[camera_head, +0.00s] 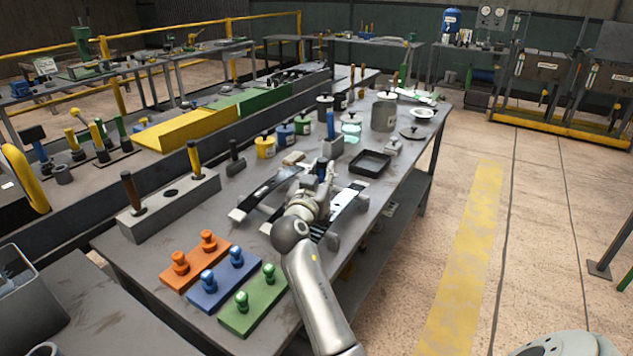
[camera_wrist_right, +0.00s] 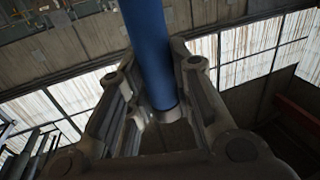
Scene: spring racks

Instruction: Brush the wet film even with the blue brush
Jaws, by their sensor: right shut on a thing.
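My right gripper (camera_head: 318,180) is over the middle of the workbench, at the end of my arm coming in from the front. In the right wrist view the gripper (camera_wrist_right: 160,120) is shut around a blue handle (camera_wrist_right: 148,45), taken to be the blue brush. The brush's bristles are not visible. Two long strips lie near the gripper: a dark, glossy strip (camera_head: 268,188) on its left and a strip with a pale end (camera_head: 352,196) on its right. The arm hides part of both, and I cannot make out the film clearly. My left gripper is not in view.
An upright blue-handled tool (camera_head: 331,125) stands beyond the gripper, beside a black tray (camera_head: 370,163). Several lidded pots stand behind. Orange (camera_head: 192,274), blue (camera_head: 218,291) and green (camera_head: 250,315) plates with knobs lie in front. A grey block (camera_head: 168,215) holds two upright handles.

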